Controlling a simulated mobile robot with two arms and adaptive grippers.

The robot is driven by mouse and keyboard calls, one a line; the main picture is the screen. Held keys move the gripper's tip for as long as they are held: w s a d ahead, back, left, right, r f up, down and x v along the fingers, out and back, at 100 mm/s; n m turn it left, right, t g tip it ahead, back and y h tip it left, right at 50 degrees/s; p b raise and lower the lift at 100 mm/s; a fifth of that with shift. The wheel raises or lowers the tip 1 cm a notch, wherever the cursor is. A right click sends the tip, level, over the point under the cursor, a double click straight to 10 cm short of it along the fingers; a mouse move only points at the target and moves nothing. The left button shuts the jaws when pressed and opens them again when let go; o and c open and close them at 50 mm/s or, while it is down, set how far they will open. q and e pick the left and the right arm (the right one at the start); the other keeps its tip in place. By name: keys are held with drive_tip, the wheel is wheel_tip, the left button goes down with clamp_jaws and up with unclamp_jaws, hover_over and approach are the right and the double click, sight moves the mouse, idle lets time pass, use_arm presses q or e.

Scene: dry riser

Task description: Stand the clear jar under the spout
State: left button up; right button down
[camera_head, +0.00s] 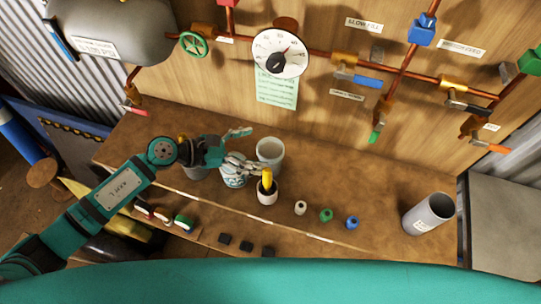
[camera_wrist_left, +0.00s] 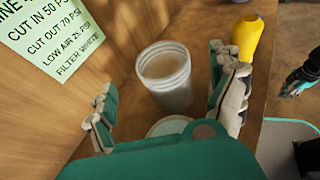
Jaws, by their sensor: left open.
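A pale, see-through jar (camera_head: 270,150) stands upright on the wooden bench. In the left wrist view the jar (camera_wrist_left: 167,75) has an open mouth and sits between and beyond my fingers. My left gripper (camera_head: 246,150) is open, its fingers spread just left of the jar in the head view. A low valve with a red handle (camera_head: 133,109) hangs at the left; I cannot tell which pipe end is the spout. What looks like my right gripper (camera_wrist_left: 302,80) shows partly at the wrist view's edge.
A small white pot with a yellow thing (camera_head: 267,185) stands close right of the gripper. White, green and blue small pieces (camera_head: 326,215) lie farther right. A grey cylinder (camera_head: 430,214) stands at the right end. Pipes and valves (camera_head: 358,76) line the back wall.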

sight(282, 149)
use_arm(q)
drive_tip(key=p+x, duration=0.1)
drive_tip(key=x, duration=0.1)
drive_tip(key=p+x, duration=0.2)
drive_tip(key=x, duration=0.1)
drive_tip(key=shift+s+d+r, duration=0.15)
drive_tip(key=shift+r, duration=0.05)
drive_tip(key=shift+d+f, duration=0.15)
drive_tip(key=shift+f, duration=0.05)
drive_tip(key=c, duration=1.5)
drive_tip(key=shift+c, duration=1.2)
